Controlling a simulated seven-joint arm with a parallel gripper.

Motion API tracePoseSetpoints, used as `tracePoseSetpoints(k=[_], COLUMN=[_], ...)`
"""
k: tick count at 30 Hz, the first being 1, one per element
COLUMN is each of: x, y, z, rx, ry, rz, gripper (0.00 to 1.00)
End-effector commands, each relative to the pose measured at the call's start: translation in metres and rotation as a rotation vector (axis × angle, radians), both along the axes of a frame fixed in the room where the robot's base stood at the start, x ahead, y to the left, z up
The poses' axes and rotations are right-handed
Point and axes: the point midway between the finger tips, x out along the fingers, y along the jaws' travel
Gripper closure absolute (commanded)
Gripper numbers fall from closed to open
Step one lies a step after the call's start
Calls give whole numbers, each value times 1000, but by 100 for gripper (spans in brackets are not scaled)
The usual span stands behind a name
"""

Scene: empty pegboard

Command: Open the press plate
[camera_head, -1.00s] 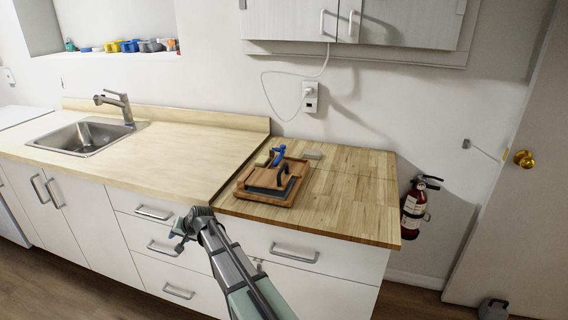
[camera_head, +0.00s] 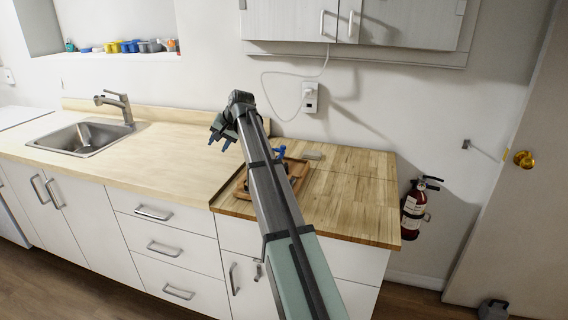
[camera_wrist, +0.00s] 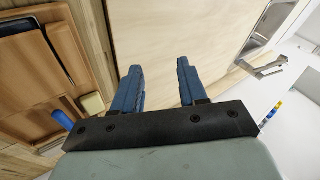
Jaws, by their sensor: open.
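The press is a wooden tray-like block (camera_head: 299,171) on the butcher-block counter. My arm hides most of it in the head view, and a blue part (camera_head: 281,150) shows at its back. In the wrist view its wooden frame (camera_wrist: 66,42) fills the upper left, with a dark plate (camera_wrist: 22,24) cut by the picture edge and a blue handle (camera_wrist: 62,120) lower down. My gripper (camera_head: 221,143) is open and empty, above the counter to the left of the press. Its two blue fingers (camera_wrist: 156,72) are apart over bare light wood, touching nothing that I can see.
A small block (camera_head: 313,155) lies behind the press. A sink with a faucet (camera_head: 118,104) is at the left. The light counter (camera_head: 165,150) between sink and press is clear.

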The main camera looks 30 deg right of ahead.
Motion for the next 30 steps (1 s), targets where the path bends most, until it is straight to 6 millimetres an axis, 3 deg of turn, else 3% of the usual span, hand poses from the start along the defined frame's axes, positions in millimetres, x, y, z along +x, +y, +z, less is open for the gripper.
tracePoseSetpoints(k=[1,6,12,15,20,30], x=[-10,-60,-111,-126,-134,-129], y=[-34,-121,-184,-198,-204,-198], z=[10,33,59,66,64,15], rx=[-23,-79,-105,-108,-109,-108], ry=[55,259,432,478,504,504], rz=[-24,-96,-168,-188,-197,-195], gripper=[58,58,58,58,58,58])
